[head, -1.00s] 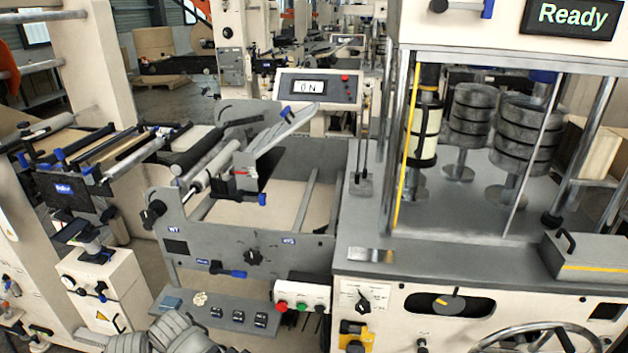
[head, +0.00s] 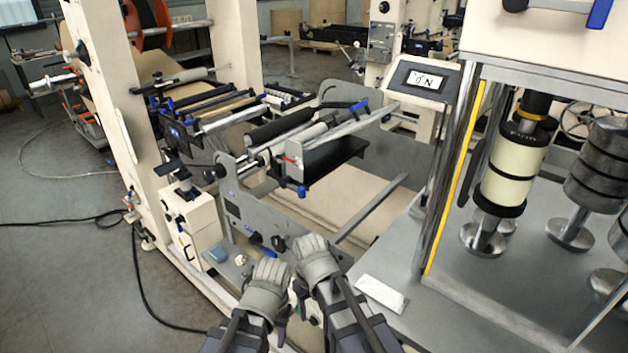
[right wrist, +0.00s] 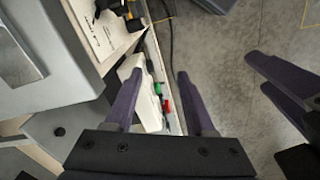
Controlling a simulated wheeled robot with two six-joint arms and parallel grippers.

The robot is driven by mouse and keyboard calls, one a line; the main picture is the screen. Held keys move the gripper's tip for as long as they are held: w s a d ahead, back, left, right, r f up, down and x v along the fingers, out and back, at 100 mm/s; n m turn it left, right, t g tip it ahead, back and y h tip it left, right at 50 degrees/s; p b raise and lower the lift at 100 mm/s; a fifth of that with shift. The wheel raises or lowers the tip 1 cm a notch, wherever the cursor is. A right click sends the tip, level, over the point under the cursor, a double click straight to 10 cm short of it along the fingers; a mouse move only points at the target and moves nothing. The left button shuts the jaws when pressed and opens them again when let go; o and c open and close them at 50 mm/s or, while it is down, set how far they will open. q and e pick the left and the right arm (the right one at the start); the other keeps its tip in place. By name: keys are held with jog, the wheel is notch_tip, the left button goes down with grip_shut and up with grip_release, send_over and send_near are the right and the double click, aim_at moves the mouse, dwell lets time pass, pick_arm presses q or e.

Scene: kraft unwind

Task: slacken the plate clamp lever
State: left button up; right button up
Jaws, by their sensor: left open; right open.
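Several blue-handled levers show on the grey unwind frame in the head view; I cannot tell which is the plate clamp lever. One blue handle (head: 278,243) is low on the front panel, just beyond my grippers. Another blue tip (head: 301,191) hangs from the tilted plate assembly (head: 335,160). In the right wrist view, my right gripper (right wrist: 157,72) is open and empty. My left gripper's parted fingers (right wrist: 280,85) show at that view's right.
A control box with a green button (right wrist: 157,88) lies below the right gripper. The press bed with a cream roller (head: 512,165) stands at the right. A beige box (head: 190,220) stands left of the frame. Bare floor (head: 70,270) lies at the left, crossed by a dark cable.

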jog(key=w+a+r+n+t+y+p, duration=0.1)
jog(key=w+r+p, duration=0.4)
jog(key=w, duration=0.4)
jog(key=w+r+n+y+p, duration=0.1)
jog(key=w+r+p, duration=0.3)
jog(key=w+r, duration=0.4)
pick_arm(q)
notch_tip(320, 180, up, 18)
jog(key=p, duration=0.6)
pick_arm(e)
notch_tip(320, 180, up, 7)
jog(key=n+t+y, duration=0.1)
jog(key=n+t, duration=0.1)
send_over(302, 188)
jog(key=s+d, duration=0.2)
jog(key=b+x, duration=0.7)
jog(key=x, duration=0.1)
jog(key=shift+a+f, duration=0.1)
pick_arm(q)
notch_tip(302, 188, down, 7)
jog(key=shift+f, duration=0.2)
jog(key=shift+a, duration=0.1)
pick_arm(e)
grip_shut()
